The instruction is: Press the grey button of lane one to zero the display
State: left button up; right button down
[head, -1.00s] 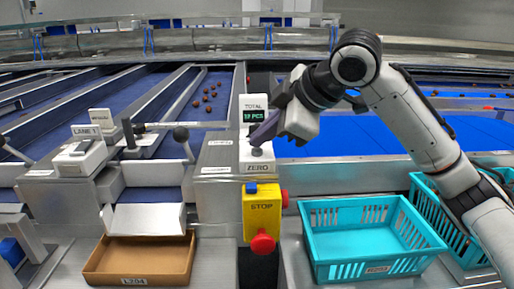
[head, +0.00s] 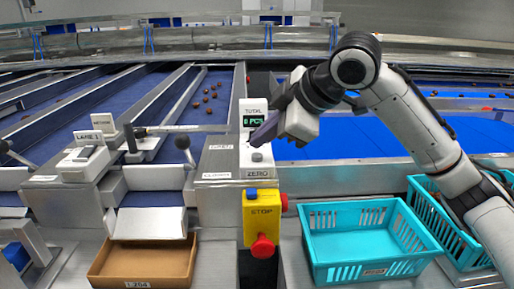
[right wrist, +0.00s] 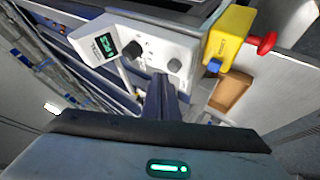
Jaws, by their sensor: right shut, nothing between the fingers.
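The TOTAL display (head: 254,121) stands on a white panel and reads 0 PCS in green; it also shows in the right wrist view (right wrist: 106,45). The round grey button (head: 257,156) sits below it, above the ZERO label (head: 257,174). In the right wrist view the grey button (right wrist: 174,65) lies just beyond my dark fingertips. My right gripper (head: 254,142) is shut and empty, its tips above the button and seemingly apart from it. In the right wrist view its fingers (right wrist: 161,82) are together. My left gripper is out of view.
A yellow STOP box (head: 262,222) with a red knob hangs below the panel. A turquoise crate (head: 375,228) is at the right, a brown tray (head: 145,262) at the left.

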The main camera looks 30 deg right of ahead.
aim_at(262, 162)
dwell(0.5)
notch_tip(262, 162, up, 5)
jog(key=p, duration=0.6)
dwell(0.6)
